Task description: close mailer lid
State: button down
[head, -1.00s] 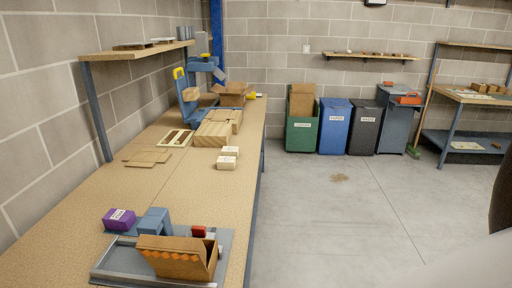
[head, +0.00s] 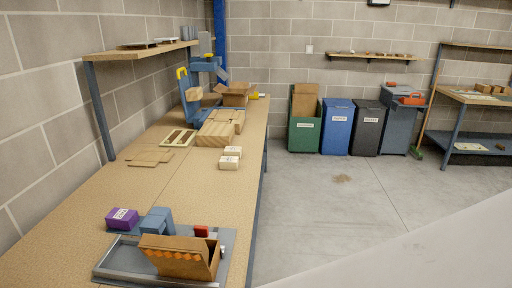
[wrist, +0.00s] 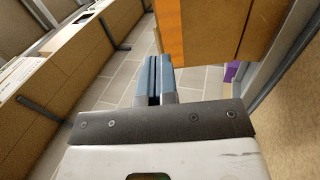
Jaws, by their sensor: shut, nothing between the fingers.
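The cardboard mailer (head: 188,266) stands in a grey tray (head: 122,262) at the near end of the bench in the head view. It is open, its lid raised, with an orange zigzag strip along it. In the wrist view a large cardboard panel of the mailer (wrist: 222,40) with an orange band fills the upper right. My gripper (wrist: 156,62) is shut and empty, just left of and below that panel. I cannot tell whether it touches the panel. My gripper does not show in the head view.
A purple box (head: 122,218), a blue-grey block (head: 157,221) and a red part (head: 201,231) are close behind the mailer. The bench between is clear.

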aim_at(175, 252)
jog(key=shift+x, duration=3.9)
jog(key=shift+w+r, duration=0.1)
